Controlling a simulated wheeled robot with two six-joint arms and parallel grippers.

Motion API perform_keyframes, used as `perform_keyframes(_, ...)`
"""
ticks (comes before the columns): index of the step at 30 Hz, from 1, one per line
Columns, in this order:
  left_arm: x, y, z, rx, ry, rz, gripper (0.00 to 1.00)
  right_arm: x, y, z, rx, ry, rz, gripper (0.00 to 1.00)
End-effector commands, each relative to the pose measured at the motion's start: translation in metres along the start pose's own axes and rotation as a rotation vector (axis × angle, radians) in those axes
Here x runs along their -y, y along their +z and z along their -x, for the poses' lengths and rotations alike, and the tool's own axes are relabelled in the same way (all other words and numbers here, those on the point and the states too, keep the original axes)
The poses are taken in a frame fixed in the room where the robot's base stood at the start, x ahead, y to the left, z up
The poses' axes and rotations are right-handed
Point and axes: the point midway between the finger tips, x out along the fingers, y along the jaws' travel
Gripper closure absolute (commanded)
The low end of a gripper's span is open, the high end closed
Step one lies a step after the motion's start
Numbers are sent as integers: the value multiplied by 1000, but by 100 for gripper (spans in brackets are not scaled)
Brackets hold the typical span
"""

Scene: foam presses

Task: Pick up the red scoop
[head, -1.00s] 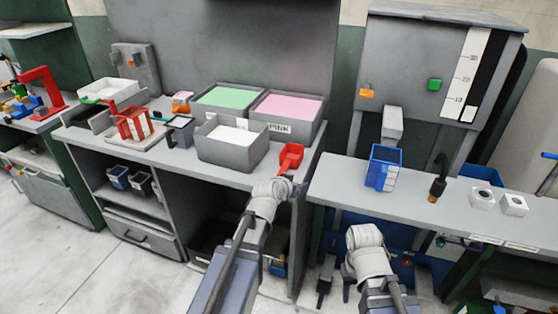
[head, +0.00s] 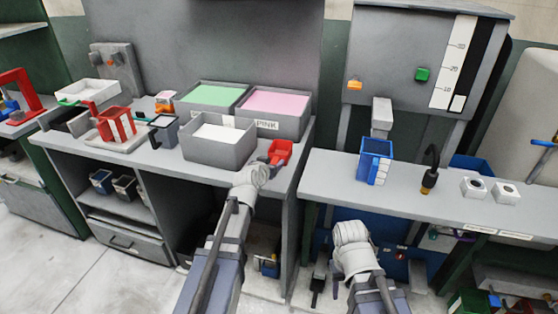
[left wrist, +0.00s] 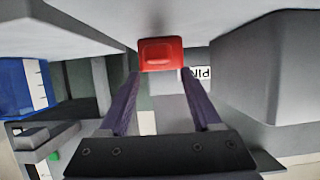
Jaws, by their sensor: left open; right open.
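The small red scoop (head: 280,151) lies on the grey counter near its right front corner, beside the white-filled bin. My left gripper (head: 264,166) is at the scoop, reaching in over the counter's front edge. In the left wrist view, the red scoop (left wrist: 161,53) sits at the tips of my two spread left fingers (left wrist: 161,73). The fingers are open, and I cannot tell whether they touch it. My right arm's end (head: 351,233) is in front of the right-hand counter, away from the scoop, its fingers hidden in the head view.
A white-filled bin (head: 218,151), a green-filled bin (head: 210,109) and a pink-filled bin (head: 301,121) stand close left of and behind the scoop. A blue container (head: 375,147) stands on the right counter (head: 330,172). A gap separates the two counters.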

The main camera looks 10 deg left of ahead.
Motion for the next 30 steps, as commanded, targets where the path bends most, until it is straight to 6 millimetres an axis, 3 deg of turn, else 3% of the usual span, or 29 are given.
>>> perform_keyframes(3,2,8,-23,0,0,0,35,2,-1,-16,0,0,0,50)
perform_keyframes(6,2,6,-37,0,1,-2,35,2,-1,-19,0,0,0,50)
perform_keyframes(15,2,5,-40,0,0,-1,36,2,-1,-19,0,0,0,50)
perform_keyframes(30,2,5,-40,1,0,-1,92,2,-1,-19,0,0,0,50)
